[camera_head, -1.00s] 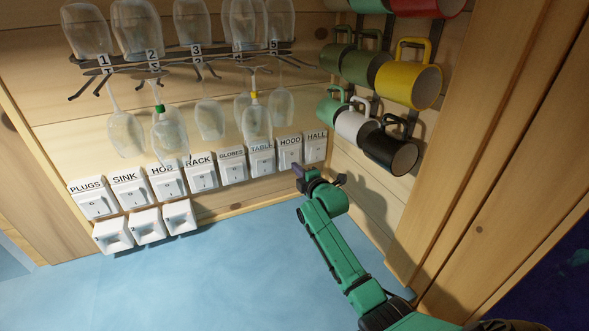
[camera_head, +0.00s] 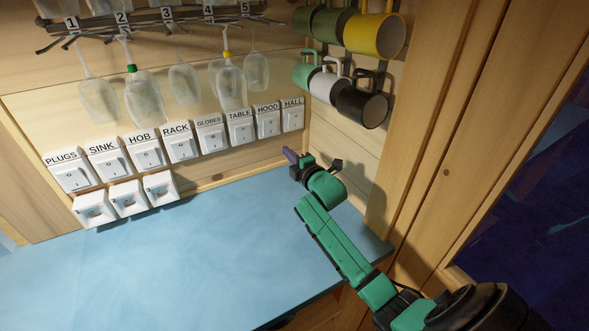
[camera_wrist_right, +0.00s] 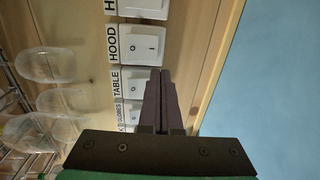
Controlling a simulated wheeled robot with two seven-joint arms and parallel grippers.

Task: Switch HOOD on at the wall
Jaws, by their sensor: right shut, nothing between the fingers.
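The HOOD switch (camera_head: 268,123) is a white rocker plate under its label, between TABLE and HALL in the wall row. It also shows, turned sideways, in the right wrist view (camera_wrist_right: 143,45). A small mark shows on its rocker there, but I cannot surely tell which way it is tipped. My right gripper (camera_head: 290,156) is shut and empty. It is below and slightly right of the HOOD switch in the head view, apart from it. Its dark fingers (camera_wrist_right: 160,98) point toward the wall in the wrist view, beside the TABLE switch. My left gripper is not in view.
The TABLE switch (camera_head: 241,128) and HALL switch (camera_head: 292,116) flank HOOD. Three white sockets (camera_head: 127,198) sit below the row at left. Glasses (camera_head: 229,85) hang above. Mugs (camera_head: 360,102) hang on the right wall. The blue counter (camera_head: 200,260) is clear.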

